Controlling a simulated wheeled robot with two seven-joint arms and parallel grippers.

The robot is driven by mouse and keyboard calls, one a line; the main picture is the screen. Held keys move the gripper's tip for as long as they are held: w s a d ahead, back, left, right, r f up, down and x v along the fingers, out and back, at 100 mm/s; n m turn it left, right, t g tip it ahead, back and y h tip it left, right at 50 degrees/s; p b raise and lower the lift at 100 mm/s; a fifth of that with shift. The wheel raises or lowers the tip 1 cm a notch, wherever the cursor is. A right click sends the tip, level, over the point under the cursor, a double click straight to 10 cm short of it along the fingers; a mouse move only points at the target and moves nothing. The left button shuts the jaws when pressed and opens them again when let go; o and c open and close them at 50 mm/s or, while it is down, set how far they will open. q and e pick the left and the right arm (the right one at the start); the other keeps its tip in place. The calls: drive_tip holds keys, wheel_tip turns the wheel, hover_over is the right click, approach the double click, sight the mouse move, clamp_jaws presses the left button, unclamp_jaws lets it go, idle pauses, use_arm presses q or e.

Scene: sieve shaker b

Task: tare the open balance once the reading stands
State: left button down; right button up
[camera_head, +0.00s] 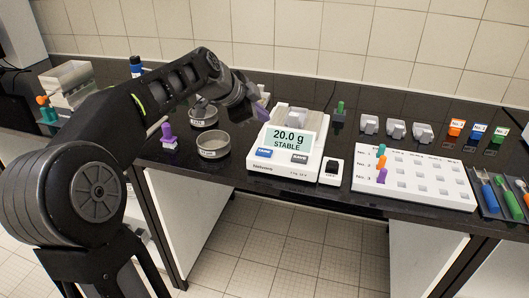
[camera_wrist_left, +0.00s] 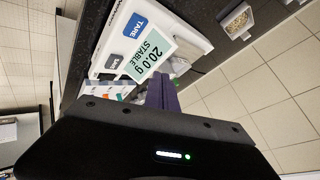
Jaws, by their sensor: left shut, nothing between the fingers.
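The white balance (camera_head: 283,170) stands on the dark bench. Its display (camera_head: 289,139) reads 20.0 g with STABLE below. The blue TARE button (camera_head: 264,153) is at the front left of its panel, with a dark button (camera_head: 299,158) to its right. A grey block (camera_head: 297,118) sits on the pan. My left gripper (camera_head: 261,109) is shut and empty, above and just left of the balance's rear. In the left wrist view its purple fingers (camera_wrist_left: 163,92) show below the display (camera_wrist_left: 148,56), apart from the TARE button (camera_wrist_left: 135,27). My right gripper is out of view.
Two round sieve pans (camera_head: 213,147) and a purple-knobbed piece (camera_head: 168,137) lie left of the balance. A small white box with a black switch (camera_head: 331,172) is close on its right. A white peg rack (camera_head: 420,184) and several grey blocks (camera_head: 396,129) stand further right.

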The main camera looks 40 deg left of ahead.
use_arm(q)
drive_tip(key=b, duration=0.4)
hover_over(262, 153)
wheel_tip(262, 153, down, 7)
drive_tip(key=shift+r, duration=0.1)
drive_tip(key=shift+f+b, duration=0.55)
drive_tip(key=shift+b, duration=0.1)
drive_tip(key=shift+f, duration=0.1)
idle(1.2)
drive_tip(key=shift+f+b, duration=0.3)
drive_tip(key=shift+b, duration=0.35)
drive_tip(key=shift+f+b, duration=0.5)
drive_tip(key=shift+b, duration=0.15)
idle(0.4)
idle(0.4)
drive_tip(key=shift+a+r+p, duration=0.1)
drive_tip(key=shift+r+p, duration=0.4)
drive_tip(key=shift+r, duration=0.4)
